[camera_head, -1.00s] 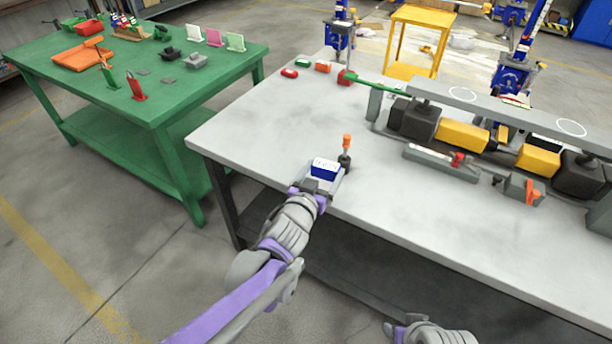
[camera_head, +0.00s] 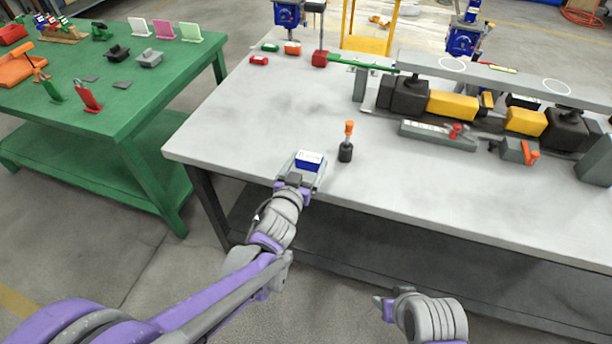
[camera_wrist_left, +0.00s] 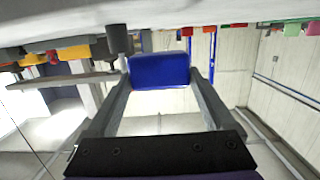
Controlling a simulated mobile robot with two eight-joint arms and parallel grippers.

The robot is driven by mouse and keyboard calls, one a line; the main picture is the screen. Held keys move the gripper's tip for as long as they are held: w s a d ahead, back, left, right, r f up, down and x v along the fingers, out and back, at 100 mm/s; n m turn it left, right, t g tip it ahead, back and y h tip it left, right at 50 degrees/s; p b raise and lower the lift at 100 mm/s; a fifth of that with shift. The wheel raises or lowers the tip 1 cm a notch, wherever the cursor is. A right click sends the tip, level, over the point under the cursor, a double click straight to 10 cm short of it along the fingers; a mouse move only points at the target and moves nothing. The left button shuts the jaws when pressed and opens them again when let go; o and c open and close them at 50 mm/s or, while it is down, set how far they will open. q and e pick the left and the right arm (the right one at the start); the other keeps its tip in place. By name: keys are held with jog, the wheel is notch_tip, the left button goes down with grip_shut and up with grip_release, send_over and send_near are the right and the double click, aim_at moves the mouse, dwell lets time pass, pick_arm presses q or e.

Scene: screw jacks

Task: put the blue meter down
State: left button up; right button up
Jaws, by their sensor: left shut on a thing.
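The blue meter (camera_head: 308,163) is a small blue block with a white top, over the left front part of the grey table (camera_head: 240,120). My left gripper (camera_head: 305,170) is shut on it. In the left wrist view, the blue meter (camera_wrist_left: 159,69) sits between the two finger ends of the left gripper (camera_wrist_left: 160,82). I cannot tell whether its underside touches the table. My right gripper (camera_head: 383,308) is low, in front of the table edge, with its fingers too small to read.
A small orange-topped dark tool (camera_head: 346,142) stands just right of the meter, with a gap between. A long assembly with yellow blocks (camera_head: 452,104) fills the table's right rear. The table is clear left of and behind the meter. A green table (camera_head: 110,60) stands left.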

aim_at(307, 176)
pick_arm(q)
jog(key=shift+f+b, duration=0.35)
jog(key=shift+f, duration=1.75)
jog(key=shift+f, duration=0.25)
jog(key=o, duration=1.3)
jog(key=shift+r, duration=0.1)
jog(key=shift+s+r, duration=0.15)
jog(key=shift+r, duration=0.05)
jog(key=b+v, duration=0.1)
jog(key=v, duration=1)
jog(key=shift+s+a, duration=0.15)
jog(key=shift+s, duration=0.25)
